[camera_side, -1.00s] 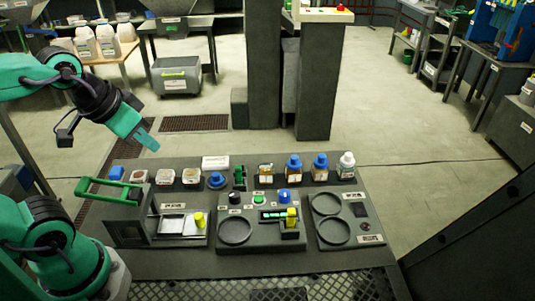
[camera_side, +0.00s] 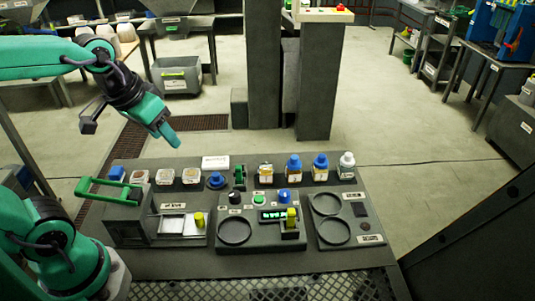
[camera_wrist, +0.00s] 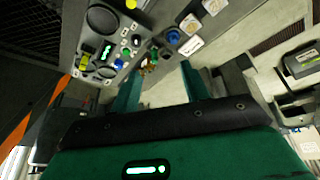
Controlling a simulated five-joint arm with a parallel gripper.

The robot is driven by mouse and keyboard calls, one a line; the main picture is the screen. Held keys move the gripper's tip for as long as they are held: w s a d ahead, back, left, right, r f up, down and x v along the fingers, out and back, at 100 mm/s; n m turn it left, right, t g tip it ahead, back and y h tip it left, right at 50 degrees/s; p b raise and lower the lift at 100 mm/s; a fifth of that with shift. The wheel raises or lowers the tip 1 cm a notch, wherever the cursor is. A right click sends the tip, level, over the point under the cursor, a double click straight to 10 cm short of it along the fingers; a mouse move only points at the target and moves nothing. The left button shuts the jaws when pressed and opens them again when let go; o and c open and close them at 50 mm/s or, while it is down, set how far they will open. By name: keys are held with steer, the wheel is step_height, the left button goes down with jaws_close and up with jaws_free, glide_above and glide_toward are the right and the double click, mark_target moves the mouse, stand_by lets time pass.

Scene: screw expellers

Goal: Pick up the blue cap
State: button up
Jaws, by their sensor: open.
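The blue cap (camera_side: 216,180) is a small, round, stepped piece on the dark bench, right of a row of small open containers. In the wrist view it shows near the top centre (camera_wrist: 173,36), beyond my fingers. My gripper (camera_side: 171,140) is in the air, above and to the left of the cap in the side view, pointing down and right. In the wrist view its two green fingers (camera_wrist: 160,72) are apart, with nothing between them. Nothing hides the cap in either view.
A green piece (camera_side: 240,177) stands close to the right of the cap. A white labelled box (camera_side: 215,162) lies behind it. Bottles with blue caps (camera_side: 293,166) stand further right. A console (camera_side: 262,235) with a blue knob (camera_side: 284,195) is in front. A green handle (camera_side: 107,188) rises at left.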

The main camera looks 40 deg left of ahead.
steer(key=w+a+f+n+g, duration=0.2)
steer(key=w+f, duration=0.3)
steer(key=w, duration=0.4)
steer(key=n+g, duration=0.2)
steer(key=n, duration=0.1)
glide_above(215, 174)
step_height(215, 174, down, 8)
steer(key=shift+w+a+f+g, duration=0.1)
steer(key=shift+w+f+g, duration=0.2)
steer(key=shift+f, duration=0.4)
steer(key=shift+s+f, duration=0.15)
steer(key=shift+f, duration=1.8)
steer(key=shift+s+f, duration=0.1)
steer(key=shift+f, duration=1.85)
steer(key=shift+c, duration=0.5)
jaws_close()
